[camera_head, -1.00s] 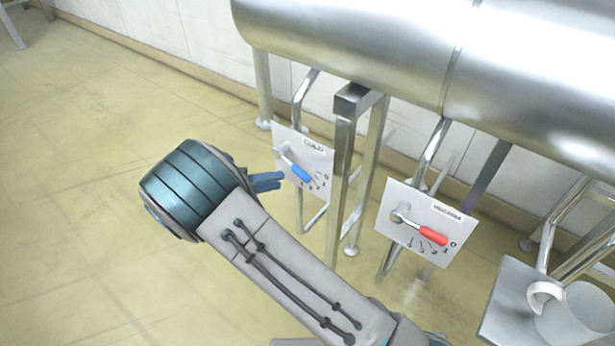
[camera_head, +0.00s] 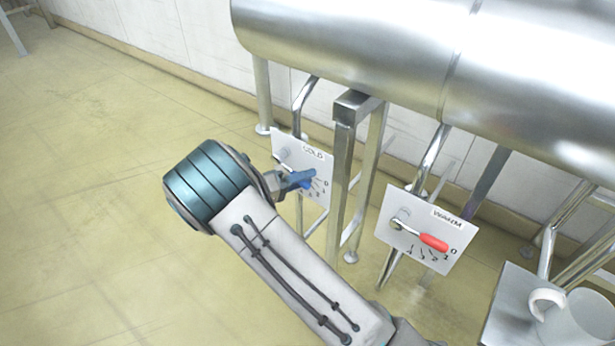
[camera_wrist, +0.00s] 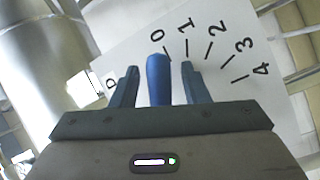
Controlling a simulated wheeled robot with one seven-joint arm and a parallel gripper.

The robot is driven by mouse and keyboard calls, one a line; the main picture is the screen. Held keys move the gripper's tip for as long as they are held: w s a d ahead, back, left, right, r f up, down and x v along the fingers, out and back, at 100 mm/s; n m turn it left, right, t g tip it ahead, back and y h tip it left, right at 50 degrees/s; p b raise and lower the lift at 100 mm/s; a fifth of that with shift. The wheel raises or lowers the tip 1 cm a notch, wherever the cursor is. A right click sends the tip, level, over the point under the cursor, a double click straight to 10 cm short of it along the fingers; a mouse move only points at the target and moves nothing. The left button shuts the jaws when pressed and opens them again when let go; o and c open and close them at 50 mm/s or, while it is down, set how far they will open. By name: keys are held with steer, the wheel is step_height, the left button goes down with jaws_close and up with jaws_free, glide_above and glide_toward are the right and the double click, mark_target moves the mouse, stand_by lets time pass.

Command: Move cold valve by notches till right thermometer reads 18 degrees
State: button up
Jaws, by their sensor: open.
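The cold valve's white plate (camera_head: 317,168) stands left of a metal post, marked COLD with a notch scale. The plate also shows in the wrist view (camera_wrist: 272,100), with marks 0 to 4. Its blue lever handle (camera_wrist: 157,80) lies between the two fingers of my gripper (camera_wrist: 159,72), with visible gaps on both sides. The handle's end points close to the 0 mark. In the head view my gripper (camera_head: 303,179) is in front of the plate and covers most of the lever. My gripper is open. No thermometer is in view.
The warm valve plate (camera_head: 405,245) with a red lever (camera_head: 434,242) near 0 is to the right. A large steel cylinder (camera_head: 350,50) hangs above. A metal post (camera_head: 343,170) stands right beside the cold plate. Floor at left is clear.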

steer(key=shift+w+d, duration=0.25)
steer(key=shift+d, duration=0.35)
jaws_close()
steer(key=f+m+b, duration=0.1)
steer(key=b, duration=0.1)
steer(key=f+y+b, duration=0.1)
steer(key=b, duration=0.1)
steer(key=shift+w+a+m, duration=0.2)
steer(key=shift+a+m, duration=0.15)
steer(key=shift+m, duration=0.05)
steer(key=b, duration=0.1)
steer(key=f+m+b, duration=0.1)
steer(key=shift+w+a+y+b, duration=0.25)
steer(key=shift+a+y+b, duration=0.05)
steer(key=shift+b, duration=0.1)
steer(key=shift+w+a+m+y+b, duration=0.1)
steer(key=shift+a+m+y+b, duration=0.05)
steer(key=shift+m+y+b, duration=0.3)
jaws_free()
